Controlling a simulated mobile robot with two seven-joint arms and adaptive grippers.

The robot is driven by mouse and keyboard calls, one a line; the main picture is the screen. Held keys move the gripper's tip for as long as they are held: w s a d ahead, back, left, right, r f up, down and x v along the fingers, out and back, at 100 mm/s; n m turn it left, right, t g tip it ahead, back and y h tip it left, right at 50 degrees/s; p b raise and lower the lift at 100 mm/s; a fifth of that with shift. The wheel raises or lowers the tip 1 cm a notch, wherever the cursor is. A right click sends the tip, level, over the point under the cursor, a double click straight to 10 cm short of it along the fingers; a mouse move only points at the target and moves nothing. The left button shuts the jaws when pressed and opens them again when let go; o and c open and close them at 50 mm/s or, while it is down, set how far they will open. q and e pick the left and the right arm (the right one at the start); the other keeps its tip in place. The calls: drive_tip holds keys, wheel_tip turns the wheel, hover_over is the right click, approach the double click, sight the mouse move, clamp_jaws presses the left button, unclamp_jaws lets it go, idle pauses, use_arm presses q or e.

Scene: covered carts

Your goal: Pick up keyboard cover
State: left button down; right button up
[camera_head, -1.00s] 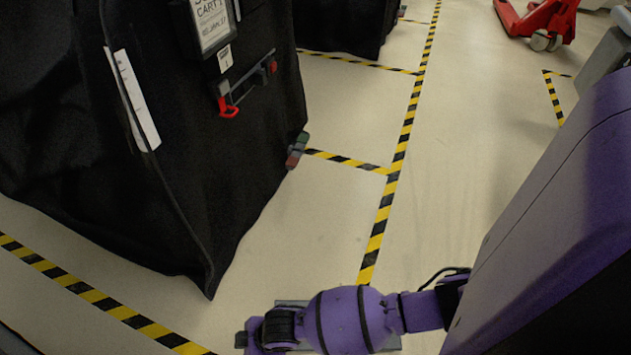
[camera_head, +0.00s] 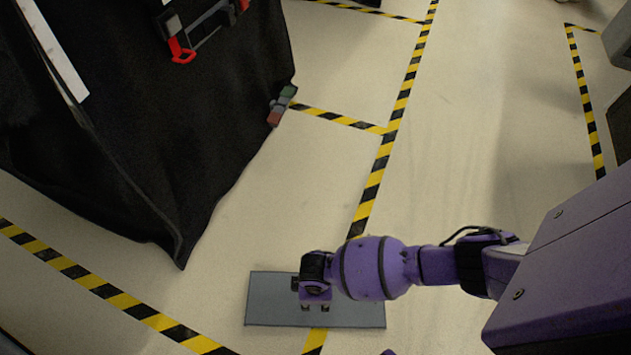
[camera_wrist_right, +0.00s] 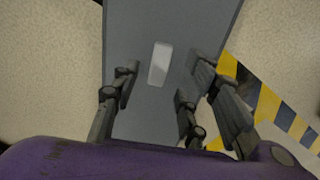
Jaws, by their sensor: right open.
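A flat grey rectangular panel (camera_head: 268,308), which I take to be the keyboard cover, lies low in the head view and appears to be on the floor across the striped tape. My right gripper (camera_head: 316,306) points down over its middle. In the right wrist view the panel (camera_wrist_right: 150,20) runs between the spread fingers of the open gripper (camera_wrist_right: 160,88). A lighter, raised-looking rectangle (camera_wrist_right: 159,64) on the panel sits between the fingers. I cannot tell whether the fingers touch the panel. My left gripper is not in view.
A black covered cart (camera_head: 130,130) stands at the left, with a red latch (camera_head: 181,52) on it and a small clip (camera_head: 281,105) at its edge.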

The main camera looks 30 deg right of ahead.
drive_tip(key=shift+f+b, duration=0.65)
drive_tip(key=shift+f, duration=0.9)
drive_tip(key=shift+c, duration=0.2)
clamp_jaws()
